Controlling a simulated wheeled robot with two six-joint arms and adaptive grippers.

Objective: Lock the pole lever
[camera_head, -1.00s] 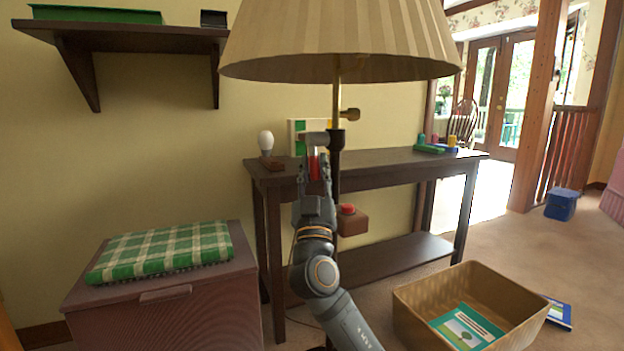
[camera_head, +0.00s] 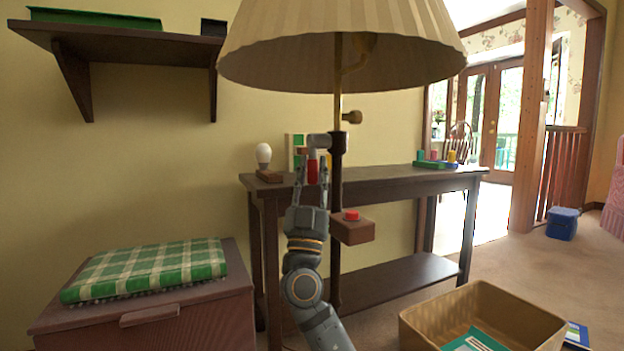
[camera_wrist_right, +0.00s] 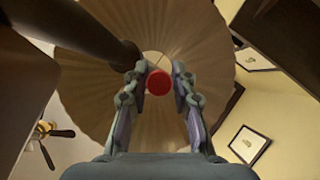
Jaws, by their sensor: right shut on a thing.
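The dark lamp pole (camera_head: 337,190) stands upright in front of the table, under a large pleated shade. A grey clamp (camera_head: 319,141) on the pole bears the red lever (camera_head: 312,168), which hangs down on the pole's left side. My right gripper (camera_head: 312,179) reaches up from below and is shut on the red lever, one finger on each side. In the right wrist view the lever's round red end (camera_wrist_right: 158,82) shows between the fingers (camera_wrist_right: 160,95), beside the dark pole (camera_wrist_right: 92,34). My left gripper is not in view.
A wooden box with a red button (camera_head: 352,215) is on the pole, just right of my wrist. The dark table (camera_head: 390,174) behind carries a bulb (camera_head: 264,154) and coloured blocks. A tan bin (camera_head: 420,325) stands at lower right, a cushioned chest (camera_head: 190,320) at lower left.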

